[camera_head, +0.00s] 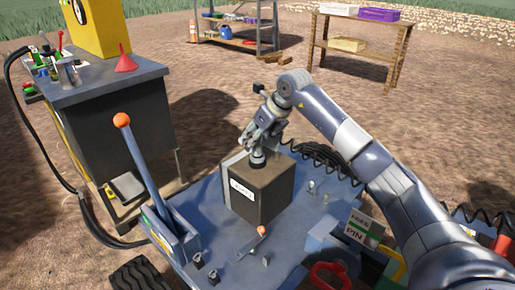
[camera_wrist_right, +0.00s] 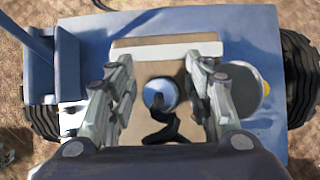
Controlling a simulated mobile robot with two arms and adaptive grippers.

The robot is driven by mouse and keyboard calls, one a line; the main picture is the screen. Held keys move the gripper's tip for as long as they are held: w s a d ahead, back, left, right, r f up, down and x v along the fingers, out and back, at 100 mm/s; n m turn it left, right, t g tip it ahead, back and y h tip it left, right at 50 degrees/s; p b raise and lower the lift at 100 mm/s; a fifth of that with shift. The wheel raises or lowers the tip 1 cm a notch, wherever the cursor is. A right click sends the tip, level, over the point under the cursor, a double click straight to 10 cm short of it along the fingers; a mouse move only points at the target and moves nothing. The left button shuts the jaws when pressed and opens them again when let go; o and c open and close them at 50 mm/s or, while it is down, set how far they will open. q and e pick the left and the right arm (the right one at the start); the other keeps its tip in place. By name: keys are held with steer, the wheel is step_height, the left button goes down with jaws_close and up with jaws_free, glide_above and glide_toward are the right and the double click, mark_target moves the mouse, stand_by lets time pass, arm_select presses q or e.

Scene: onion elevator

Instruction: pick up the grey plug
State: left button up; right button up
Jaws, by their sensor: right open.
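The grey plug (camera_wrist_right: 161,92) shows in the right wrist view as a round blue-grey piece with a dark cable, between my right gripper's two fingers, with gaps on both sides. In the head view a dark, short piece that looks like the plug (camera_head: 257,160) stands on the brown box (camera_head: 262,194). My right gripper (camera_head: 260,146) points down just above the box top, open around the plug; the wrist view also shows its parted fingers (camera_wrist_right: 163,82). My left gripper is not in view.
The box stands on a blue platform (camera_head: 205,205) with wheels. An orange-knobbed lever (camera_head: 135,155) rises at the left. A black coiled cable (camera_head: 325,167) runs right, behind my right arm. A workbench (camera_head: 110,78) with a red funnel (camera_head: 125,62) stands left; shelves stand behind.

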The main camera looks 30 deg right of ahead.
steer(key=shift+x, duration=1.1)
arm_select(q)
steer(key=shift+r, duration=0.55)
arm_select(e)
jaws_close()
steer(key=shift+r, duration=0.1)
steer(key=shift+r, duration=0.6)
step_height(320, 180, up, 3)
steer(key=shift+f+p, duration=0.2)
steer(key=shift+p, duration=0.2)
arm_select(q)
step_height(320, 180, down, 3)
arm_select(e)
steer(key=s+a+r, duration=0.1)
steer(key=s+a, duration=0.7)
steer(key=s, duration=0.6)
